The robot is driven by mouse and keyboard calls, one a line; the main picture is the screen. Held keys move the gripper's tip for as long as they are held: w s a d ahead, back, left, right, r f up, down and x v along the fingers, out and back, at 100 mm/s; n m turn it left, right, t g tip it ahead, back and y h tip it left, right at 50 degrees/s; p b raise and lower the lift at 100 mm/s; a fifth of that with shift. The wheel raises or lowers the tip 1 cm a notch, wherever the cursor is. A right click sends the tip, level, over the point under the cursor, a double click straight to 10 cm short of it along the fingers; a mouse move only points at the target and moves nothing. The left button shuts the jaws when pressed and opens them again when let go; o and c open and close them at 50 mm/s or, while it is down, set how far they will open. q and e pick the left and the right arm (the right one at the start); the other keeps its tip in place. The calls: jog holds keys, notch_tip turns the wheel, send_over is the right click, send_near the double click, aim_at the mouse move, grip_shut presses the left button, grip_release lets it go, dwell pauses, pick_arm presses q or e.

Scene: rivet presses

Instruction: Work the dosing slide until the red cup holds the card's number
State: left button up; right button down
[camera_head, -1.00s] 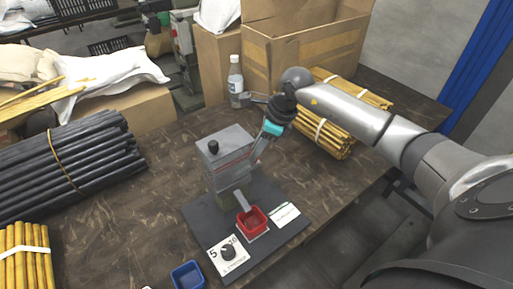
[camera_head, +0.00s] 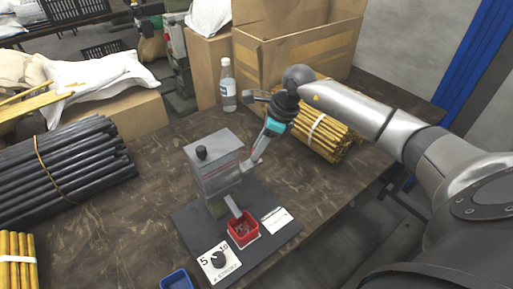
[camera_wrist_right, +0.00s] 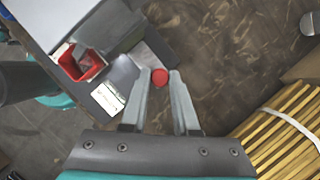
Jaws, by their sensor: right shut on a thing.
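The grey dosing box (camera_head: 215,170) with a black knob on top stands on a dark base plate (camera_head: 187,222). The red cup (camera_head: 243,232) sits under its chute (camera_head: 232,206); small greyish bits seem to show inside. It also shows in the right wrist view (camera_wrist_right: 80,66). A white card (camera_head: 277,220) lies right of the cup; its writing is too small to read. My right gripper (camera_head: 258,160) is at the box's right side, shut on the slide's red knob (camera_wrist_right: 160,77), which shows between the fingertips in the wrist view. My left gripper is not in view.
A dial plate (camera_head: 220,262) marked 5 and 10 is at the base's front. A blue cup (camera_head: 176,281) stands at the front edge of view. A bottle (camera_head: 228,86), yellow rod bundles (camera_head: 320,138) and a cardboard box (camera_head: 296,48) are behind. Black rods (camera_head: 70,165) lie left.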

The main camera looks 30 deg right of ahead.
jog(key=c, duration=1)
grip_release()
jog(key=shift+d+r, duration=0.1)
jog(key=shift+d, duration=0.25)
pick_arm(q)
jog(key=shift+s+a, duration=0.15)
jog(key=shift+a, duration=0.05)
pick_arm(e)
jog(key=shift+o, duration=0.4)
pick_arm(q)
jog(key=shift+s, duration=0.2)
pick_arm(e)
jog(key=shift+a, duration=0.15)
jog(key=shift+r, duration=0.4)
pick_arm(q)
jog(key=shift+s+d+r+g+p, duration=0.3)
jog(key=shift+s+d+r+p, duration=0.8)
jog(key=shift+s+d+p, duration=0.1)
pick_arm(e)
jog(key=v, duration=1.4)
jog(key=shift+r, duration=0.2)
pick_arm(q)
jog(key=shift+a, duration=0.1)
pick_arm(e)
jog(key=shift+s, duration=0.1)
